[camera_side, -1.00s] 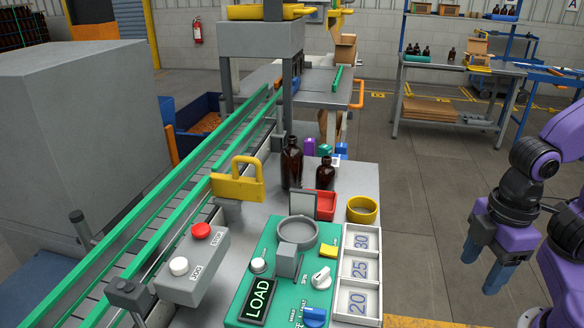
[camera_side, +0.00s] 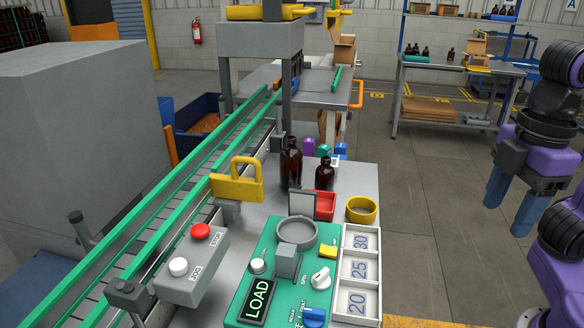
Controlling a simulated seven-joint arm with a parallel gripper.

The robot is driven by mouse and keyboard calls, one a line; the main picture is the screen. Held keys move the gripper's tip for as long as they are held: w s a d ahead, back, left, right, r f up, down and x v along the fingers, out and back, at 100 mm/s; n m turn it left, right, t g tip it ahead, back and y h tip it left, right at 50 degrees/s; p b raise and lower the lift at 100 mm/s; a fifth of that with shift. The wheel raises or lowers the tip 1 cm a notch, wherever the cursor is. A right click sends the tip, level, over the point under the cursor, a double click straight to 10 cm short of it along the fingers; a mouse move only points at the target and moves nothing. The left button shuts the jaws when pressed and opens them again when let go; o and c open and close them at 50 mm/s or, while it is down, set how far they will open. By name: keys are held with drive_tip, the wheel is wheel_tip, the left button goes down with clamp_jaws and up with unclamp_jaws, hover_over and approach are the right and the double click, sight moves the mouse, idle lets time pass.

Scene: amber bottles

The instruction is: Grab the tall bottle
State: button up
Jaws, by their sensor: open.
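The tall bottle (camera_side: 291,165) is dark amber and stands upright at the back left of the grey worktable, beside the conveyor. A shorter amber bottle (camera_side: 325,174) stands upright just to its right, apart from it. My gripper (camera_side: 509,207) is at the right side of the picture, well away from both bottles and off the table's right side. Its two blue fingers point down, are spread apart and hold nothing.
A yellow padlock-shaped bracket (camera_side: 237,182), a grey panel (camera_side: 302,205), a red bin (camera_side: 325,208) and a yellow ring (camera_side: 361,210) stand near the bottles. A green-railed conveyor (camera_side: 150,225) runs along the left. The floor between my gripper and the table is clear.

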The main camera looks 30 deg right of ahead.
drive_tip(key=w+a+m+t+y, duration=0.15)
drive_tip(key=w+a+y, duration=0.35)
drive_tip(key=w+a, duration=0.8)
drive_tip(key=w+a+r+m+t+y, duration=0.1)
drive_tip(key=w+a+m+t, duration=0.1)
drive_tip(key=w+a, duration=0.35)
drive_tip(key=w+a+m+t+y, duration=0.1)
drive_tip(key=w+a+t+y, duration=0.15)
drive_tip(key=w, duration=0.55)
drive_tip(key=m+t+h, duration=1.1)
drive_tip(key=h, duration=0.3)
hover_over(293, 144)
drive_tip(key=s, duration=0.1)
wheel_tip(293, 144, down, 3)
drive_tip(key=shift+y, duration=0.35)
drive_tip(key=f, duration=0.8)
drive_tip(key=shift+s+a+f, duration=0.2)
drive_tip(key=shift+s+f, duration=0.05)
drive_tip(key=shift+w+d+f, duration=0.1)
drive_tip(key=shift+w, duration=0.25)
drive_tip(key=shift+x, duration=2.15)
